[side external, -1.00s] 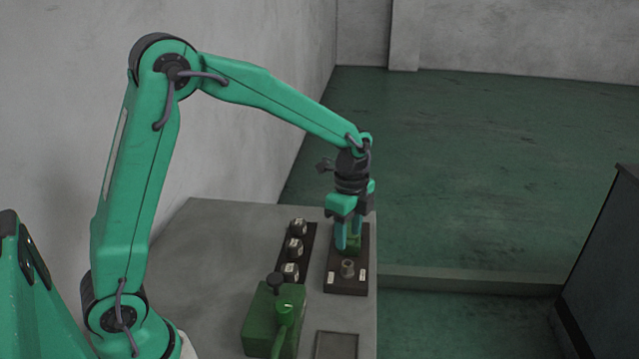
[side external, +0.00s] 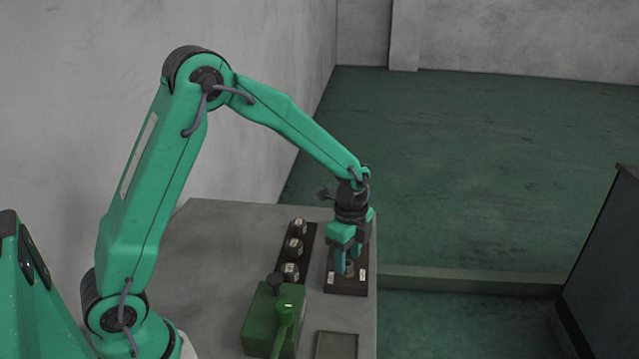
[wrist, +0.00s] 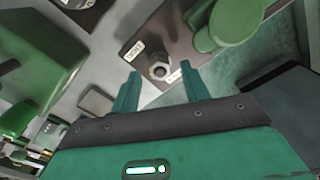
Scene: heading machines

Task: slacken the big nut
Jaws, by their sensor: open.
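The big nut (wrist: 159,68) is a grey metal hex with a round hole, standing on a dark brown plate (wrist: 150,22) with white labels. In the side view the plate (side external: 346,289) lies at the bench's right edge, and the nut (side external: 349,268) is partly hidden by my fingers. My gripper (side external: 350,272) points down over the nut with its fingers open. In the wrist view my gripper (wrist: 160,71) has one fingertip on each side of the nut, with gaps visible. I cannot tell how far down the fingers reach around it.
A round green part (wrist: 232,20) stands on the same plate, close beyond the nut. Several grey pieces on a dark strip (side external: 308,237) stand to the left. A green block with a handle (side external: 262,318) is nearer the front. A flat dark square (side external: 337,345) lies at the front edge.

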